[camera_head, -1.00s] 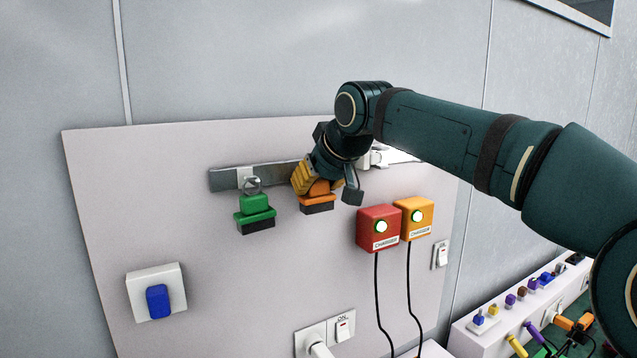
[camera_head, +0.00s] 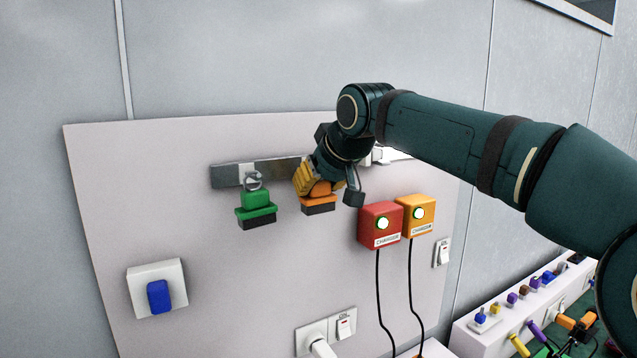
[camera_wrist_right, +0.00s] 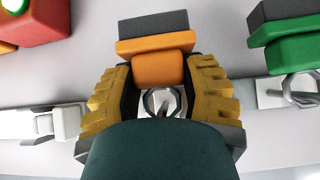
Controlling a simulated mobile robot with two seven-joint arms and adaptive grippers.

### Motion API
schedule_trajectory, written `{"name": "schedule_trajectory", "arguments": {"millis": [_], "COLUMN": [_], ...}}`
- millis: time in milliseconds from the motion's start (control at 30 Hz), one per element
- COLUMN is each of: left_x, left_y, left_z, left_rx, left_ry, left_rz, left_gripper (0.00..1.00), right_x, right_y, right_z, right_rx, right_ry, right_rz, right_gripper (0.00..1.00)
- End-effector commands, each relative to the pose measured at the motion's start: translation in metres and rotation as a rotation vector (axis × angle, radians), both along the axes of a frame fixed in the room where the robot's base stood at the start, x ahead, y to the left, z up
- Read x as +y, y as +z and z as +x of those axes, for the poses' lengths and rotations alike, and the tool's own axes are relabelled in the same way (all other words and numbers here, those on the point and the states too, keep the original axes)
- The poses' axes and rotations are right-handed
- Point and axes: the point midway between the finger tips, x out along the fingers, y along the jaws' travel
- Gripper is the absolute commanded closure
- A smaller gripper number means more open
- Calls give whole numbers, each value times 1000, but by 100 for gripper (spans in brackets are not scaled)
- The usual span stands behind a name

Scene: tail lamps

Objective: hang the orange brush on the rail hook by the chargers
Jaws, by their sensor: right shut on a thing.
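My right gripper (camera_head: 324,186) is shut on the orange brush (camera_head: 318,199) in front of the wall rail (camera_head: 229,176). The brush hangs head down, with its dark bristles at the bottom. In the right wrist view, which is upside down, the yellow finger pads (camera_wrist_right: 160,82) flank the orange brush (camera_wrist_right: 158,67). A metal ring and hook (camera_wrist_right: 163,101) show between the fingers; I cannot tell whether the ring is around the hook. The red charger (camera_head: 380,225) and the yellow charger (camera_head: 416,215) are right of the brush. My left gripper is out of view.
A green brush (camera_head: 257,212) hangs from the rail's left hook (camera_head: 253,180). A blue switch (camera_head: 158,296) is lower left, with sockets (camera_head: 326,333) below. Charger cables hang down. A white rack (camera_head: 478,330) with coloured items stands lower right.

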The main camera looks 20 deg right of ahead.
Motion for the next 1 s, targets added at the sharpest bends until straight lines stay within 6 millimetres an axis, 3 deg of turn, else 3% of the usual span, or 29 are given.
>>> {"name": "schedule_trajectory", "arguments": {"millis": [167, 200, 267, 667, 1000], "left_x": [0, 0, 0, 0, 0], "left_y": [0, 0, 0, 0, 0], "left_z": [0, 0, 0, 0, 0], "left_rx": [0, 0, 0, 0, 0], "left_ry": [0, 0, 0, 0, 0], "left_rz": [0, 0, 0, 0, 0], "left_gripper": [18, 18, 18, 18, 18], "right_x": [0, 0, 0, 0, -7], "right_y": [-7, -7, -7, 1, 45], "right_z": [0, 0, 0, -4, -47], "right_rx": [17, 18, 17, 8, 6], "right_ry": [1, 0, 0, 0, 0], "right_rz": [-3, -3, -2, -1, -1], "right_gripper": [95, 38, 22, 22, 22]}}
